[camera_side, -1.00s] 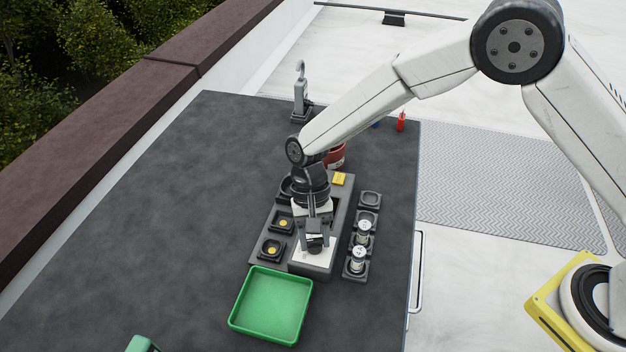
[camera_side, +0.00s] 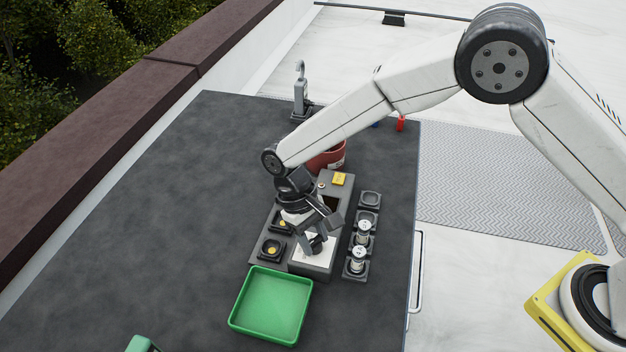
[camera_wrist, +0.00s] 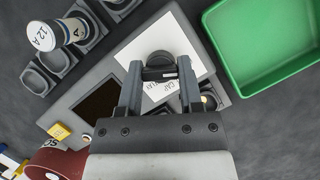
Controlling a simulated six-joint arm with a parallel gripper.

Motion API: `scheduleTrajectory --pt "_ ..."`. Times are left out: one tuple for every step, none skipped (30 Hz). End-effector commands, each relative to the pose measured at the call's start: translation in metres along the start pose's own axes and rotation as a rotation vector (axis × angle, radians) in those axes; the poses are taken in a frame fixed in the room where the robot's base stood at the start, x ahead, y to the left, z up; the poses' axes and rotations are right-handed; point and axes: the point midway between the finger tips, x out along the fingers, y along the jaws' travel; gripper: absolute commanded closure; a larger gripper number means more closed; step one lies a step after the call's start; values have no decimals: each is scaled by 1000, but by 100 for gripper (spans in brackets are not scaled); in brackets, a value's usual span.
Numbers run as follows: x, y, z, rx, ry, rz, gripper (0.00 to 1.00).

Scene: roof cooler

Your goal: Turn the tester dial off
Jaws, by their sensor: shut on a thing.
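The tester (camera_side: 314,264) is a grey box with a white label face, standing on the dark table. Its black round dial (camera_wrist: 160,62) shows in the wrist view between my fingertips, on the white face with printed words. My gripper (camera_side: 312,244) is low over the tester's front part and shut on the dial. In the wrist view my gripper (camera_wrist: 160,75) has one finger on each side of the dial. The dial's pointer and most of the print are hidden.
A green tray (camera_side: 233,320) lies in front of the tester. Small black holders stand beside it, two on the right with white-topped cylinders (camera_side: 359,253). The table's left part is clear.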

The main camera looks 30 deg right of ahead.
Motion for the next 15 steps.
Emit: scheduleTrajectory --pt "-1 0 -1 -8 4 3 100" --pt "-1 0 -1 -10 4 4 100" --pt "-1 0 -1 -12 4 4 100" --pt "-1 0 -1 -12 4 5 100" --pt "-1 0 -1 -13 4 5 100" --pt "-1 0 -1 -13 4 5 100" --pt "-1 0 -1 -13 4 5 100" --pt "-1 0 -1 -13 4 5 100" --pt "-1 0 -1 -13 4 5 100" --pt "-1 0 -1 -12 4 5 100" --pt "-1 0 -1 -12 4 5 100" --pt "-1 0 -1 -12 4 5 50" --pt "-1 0 -1 -12 4 4 41" --pt "-1 0 -1 -12 4 4 31" --pt "-1 0 -1 -11 4 4 19"
